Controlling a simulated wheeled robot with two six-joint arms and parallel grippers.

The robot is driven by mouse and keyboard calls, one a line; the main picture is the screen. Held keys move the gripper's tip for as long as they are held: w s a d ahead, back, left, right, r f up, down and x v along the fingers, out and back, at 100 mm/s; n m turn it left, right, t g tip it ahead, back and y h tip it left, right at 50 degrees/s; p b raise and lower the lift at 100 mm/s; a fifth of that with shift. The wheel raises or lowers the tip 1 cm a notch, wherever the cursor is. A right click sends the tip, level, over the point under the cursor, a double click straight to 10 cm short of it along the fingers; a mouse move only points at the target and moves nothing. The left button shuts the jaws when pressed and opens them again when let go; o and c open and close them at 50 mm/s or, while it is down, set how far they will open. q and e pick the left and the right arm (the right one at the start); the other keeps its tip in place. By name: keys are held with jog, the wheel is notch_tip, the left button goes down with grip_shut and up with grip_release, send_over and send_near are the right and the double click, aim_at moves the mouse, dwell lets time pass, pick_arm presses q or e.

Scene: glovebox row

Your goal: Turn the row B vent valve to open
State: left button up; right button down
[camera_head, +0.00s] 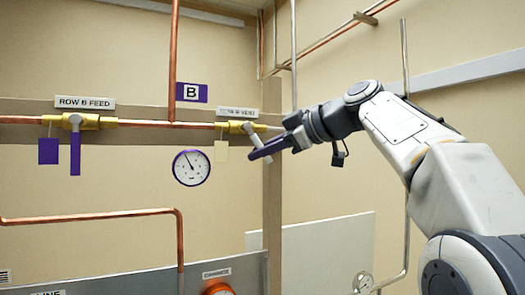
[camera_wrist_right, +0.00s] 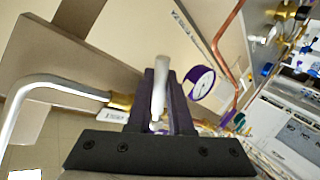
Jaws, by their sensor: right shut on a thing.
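The row B vent valve (camera_head: 240,127) is a brass body on the copper pipe, under a label partly hard to read. Its pale lever (camera_head: 252,136) slants down to the right from the valve body, neither in line with the pipe nor straight down. My right gripper (camera_head: 268,149) is shut on this lever, reaching in from the right. In the right wrist view, the pale lever (camera_wrist_right: 160,85) stands between the two dark fingers of the right gripper (camera_wrist_right: 165,95). A blank cream tag (camera_head: 221,151) hangs beside the valve. My left gripper is in neither view.
The row B feed valve (camera_head: 85,121) is to the left, its purple lever (camera_head: 75,153) hanging straight down beside a purple tag (camera_head: 48,151). A round gauge (camera_head: 191,168) hangs below the pipe, close left of the gripper. A wall post (camera_head: 272,215) stands below the gripper.

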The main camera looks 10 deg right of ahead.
jog(key=shift+r, duration=0.15)
jog(key=c, duration=0.8)
grip_release()
jog(key=shift+c, duration=0.2)
jog(key=shift+s+d, duration=0.1)
jog(key=b+v, duration=0.1)
jog(key=v, duration=0.9)
jog(key=shift+d, duration=0.1)
